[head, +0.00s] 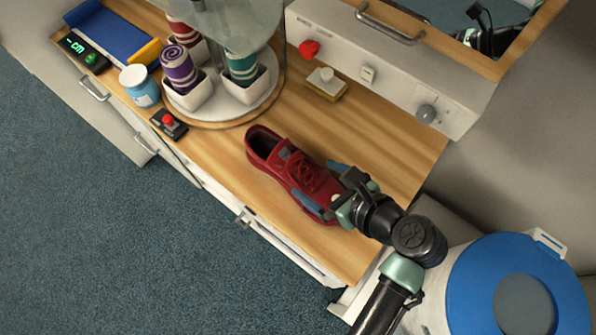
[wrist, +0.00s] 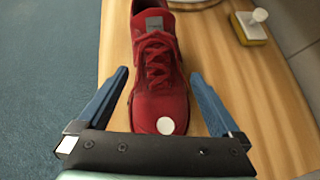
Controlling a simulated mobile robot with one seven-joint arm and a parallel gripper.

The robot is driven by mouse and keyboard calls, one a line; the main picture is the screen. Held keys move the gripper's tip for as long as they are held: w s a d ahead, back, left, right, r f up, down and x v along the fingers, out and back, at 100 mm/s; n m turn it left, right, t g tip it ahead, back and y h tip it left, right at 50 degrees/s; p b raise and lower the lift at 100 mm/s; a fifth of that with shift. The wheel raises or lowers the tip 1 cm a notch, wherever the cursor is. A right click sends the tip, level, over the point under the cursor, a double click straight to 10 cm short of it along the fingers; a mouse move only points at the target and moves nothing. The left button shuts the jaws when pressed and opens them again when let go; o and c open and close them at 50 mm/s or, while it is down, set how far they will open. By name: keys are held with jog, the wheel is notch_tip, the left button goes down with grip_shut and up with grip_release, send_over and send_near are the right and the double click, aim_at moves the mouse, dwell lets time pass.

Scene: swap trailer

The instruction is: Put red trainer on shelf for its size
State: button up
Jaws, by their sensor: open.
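The red trainer (head: 290,165) lies on the wooden counter (head: 375,165), sole down, with its opening toward the upper left and its toe toward my gripper. It has red laces and a grey tag on the tongue. In the wrist view the trainer (wrist: 158,70) points toe-first at the camera, with a white round spot on the toe. My gripper (head: 322,187) is open, its blue fingers on either side of the toe. In the wrist view, gaps show between both fingers (wrist: 155,95) and the shoe. No shelf marked with sizes can be made out.
A round tray (head: 262,112) with rolled towels in white cups stands behind the trainer. A blue measuring device (head: 105,35) with a green "cm" display, a jar (head: 139,86) and a red-button box (head: 168,123) are at left. A yellow sponge-like block (head: 325,84) lies near the back panel.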

aim_at(292, 167)
jog(key=shift+f+x, duration=0.25)
jog(key=shift+x, duration=2.8)
jog(key=shift+s+d+r, duration=0.1)
jog(key=shift+s, duration=0.05)
jog(key=c, duration=1.6)
